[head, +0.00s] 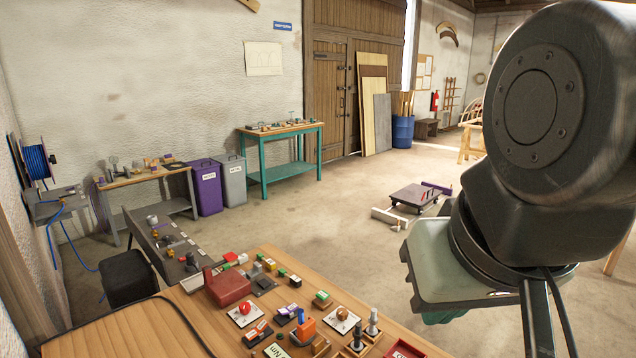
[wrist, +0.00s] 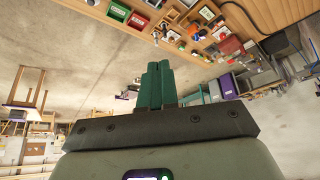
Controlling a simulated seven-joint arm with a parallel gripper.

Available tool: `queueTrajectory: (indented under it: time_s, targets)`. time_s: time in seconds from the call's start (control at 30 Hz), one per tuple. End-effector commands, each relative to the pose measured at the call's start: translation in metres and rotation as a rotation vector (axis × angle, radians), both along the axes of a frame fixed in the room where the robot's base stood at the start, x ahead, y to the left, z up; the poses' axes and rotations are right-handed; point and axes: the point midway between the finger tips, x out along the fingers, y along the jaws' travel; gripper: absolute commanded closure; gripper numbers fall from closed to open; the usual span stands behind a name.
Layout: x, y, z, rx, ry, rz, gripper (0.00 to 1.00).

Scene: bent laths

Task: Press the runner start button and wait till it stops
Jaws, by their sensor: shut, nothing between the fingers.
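My gripper (wrist: 158,68) shows in the wrist view with its green fingers shut together and nothing between them. In the head view its fingers are mostly hidden under the wrist housing at the right, out over the floor and apart from the workbench. On the wooden workbench (head: 140,328) a red round button (head: 245,308) sits on a white plate. To its right an orange-brown round knob (head: 342,313) sits on another white plate. I cannot tell which of these is the runner start button. I cannot make out the runner.
The workbench is crowded with a red case (head: 229,287), small coloured blocks and dark upright posts (head: 373,322). A low dark platform (head: 416,197) stands on the floor. A teal table (head: 283,155) and purple bin (head: 206,188) stand behind.

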Motion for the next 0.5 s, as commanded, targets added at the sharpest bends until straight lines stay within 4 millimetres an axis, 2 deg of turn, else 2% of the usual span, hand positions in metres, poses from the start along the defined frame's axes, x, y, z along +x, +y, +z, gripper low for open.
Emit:
queueTrajectory:
  time_s: [0.23, 0.33, 0.43, 0.5]
  targets:
    - [0.001, 0.0, 0.0, 0.0, 0.0, 0.0, 1.0]
    - [0.008, 0.001, 0.002, 0.001, -0.001, 0.007, 1.0]
    - [0.027, 0.001, 0.006, 0.004, -0.006, 0.021, 1.0]
    - [0.047, 0.003, 0.009, 0.004, -0.011, 0.035, 1.0]
